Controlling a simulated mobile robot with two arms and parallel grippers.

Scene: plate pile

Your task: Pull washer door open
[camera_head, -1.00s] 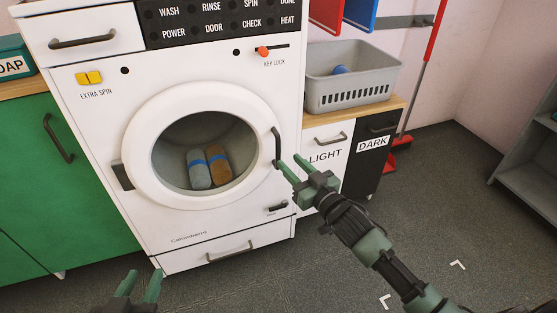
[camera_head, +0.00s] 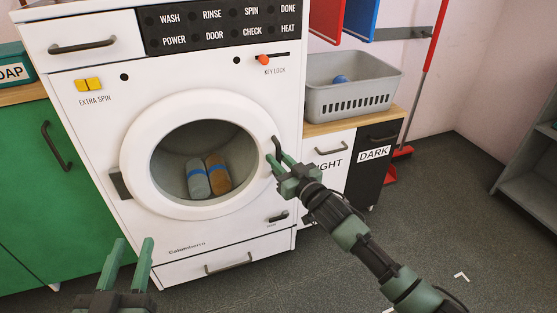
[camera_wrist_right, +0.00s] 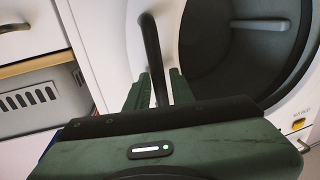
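The white washer (camera_head: 90,125) has a round door with a white ring (camera_head: 140,140) and a glass window; the door looks shut. Two rolled items, one grey-blue (camera_head: 197,180) and one brown (camera_head: 217,173), show inside. The dark door handle (camera_head: 276,147) is on the ring's right side. My right gripper (camera_head: 278,164) is at the handle. In the right wrist view the handle (camera_wrist_right: 152,50) runs down between the two green fingers (camera_wrist_right: 158,88), with gaps visible, so the fingers are open around it. My left gripper (camera_head: 128,255) is open and empty at the lower left, before the washer.
A grey basket (camera_head: 345,103) stands on the wooden-topped LIGHT and DARK cabinets (camera_head: 365,155) at the right. A green cabinet (camera_head: 60,200) adjoins the washer's left. A grey shelf (camera_head: 535,190) is at the far right.

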